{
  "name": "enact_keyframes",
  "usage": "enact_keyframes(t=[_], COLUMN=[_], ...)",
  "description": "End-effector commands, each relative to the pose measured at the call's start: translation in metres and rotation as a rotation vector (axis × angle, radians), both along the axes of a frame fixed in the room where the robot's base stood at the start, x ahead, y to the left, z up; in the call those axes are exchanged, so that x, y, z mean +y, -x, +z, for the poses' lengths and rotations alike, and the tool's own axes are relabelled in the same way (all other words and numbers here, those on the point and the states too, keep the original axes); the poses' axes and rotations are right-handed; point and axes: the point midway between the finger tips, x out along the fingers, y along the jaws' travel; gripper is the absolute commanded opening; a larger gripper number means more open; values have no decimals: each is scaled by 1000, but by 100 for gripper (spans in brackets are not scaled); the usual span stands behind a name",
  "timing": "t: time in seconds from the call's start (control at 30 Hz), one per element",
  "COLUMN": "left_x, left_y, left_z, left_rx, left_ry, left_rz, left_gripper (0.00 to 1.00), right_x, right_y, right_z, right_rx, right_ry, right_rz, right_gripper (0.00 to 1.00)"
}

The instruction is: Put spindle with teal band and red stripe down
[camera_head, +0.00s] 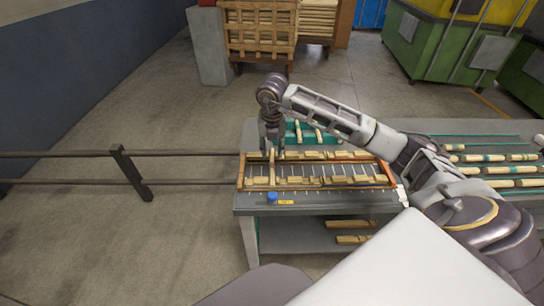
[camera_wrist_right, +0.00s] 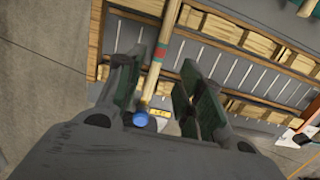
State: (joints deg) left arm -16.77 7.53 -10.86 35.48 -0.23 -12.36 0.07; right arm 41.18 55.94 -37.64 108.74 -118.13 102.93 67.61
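The spindle with teal band and red stripe (camera_wrist_right: 161,46) lies across the left end of a wooden-framed rack (camera_head: 242,172). It also shows in the head view as a pale stick (camera_head: 272,168) below my right gripper (camera_head: 272,148). In the right wrist view, my right gripper (camera_wrist_right: 160,84) is open, with one dark green finger pad on each side of the spindle. My left gripper is in neither view.
Several pale wood blocks (camera_head: 335,181) line the rack's two rails, with thin dividers between. A blue knob (camera_head: 272,196) sits at the table's front edge. Several banded spindles (camera_head: 500,170) lie at the right. A railing (camera_head: 125,165) stands left of the table.

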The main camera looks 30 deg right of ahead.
Motion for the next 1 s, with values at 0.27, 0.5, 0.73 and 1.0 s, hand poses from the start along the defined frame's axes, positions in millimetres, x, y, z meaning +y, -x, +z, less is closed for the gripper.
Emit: enact_keyframes(t=[0.27, 0.5, 0.73, 1.0], left_x=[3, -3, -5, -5], left_y=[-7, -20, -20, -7], left_z=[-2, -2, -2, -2], left_rx=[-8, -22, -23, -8], left_ry=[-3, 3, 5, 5], left_rz=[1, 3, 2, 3], left_gripper=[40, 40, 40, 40], right_x=[2, 2, 2, 2], right_y=[3, 4, 4, 4], right_z=[32, 39, 39, 39], right_rx=[-1, -1, 0, 0], right_ry=[0, 0, 0, 0], right_rz=[-1, -1, 0, 0], right_gripper=[37, 37, 37, 37])
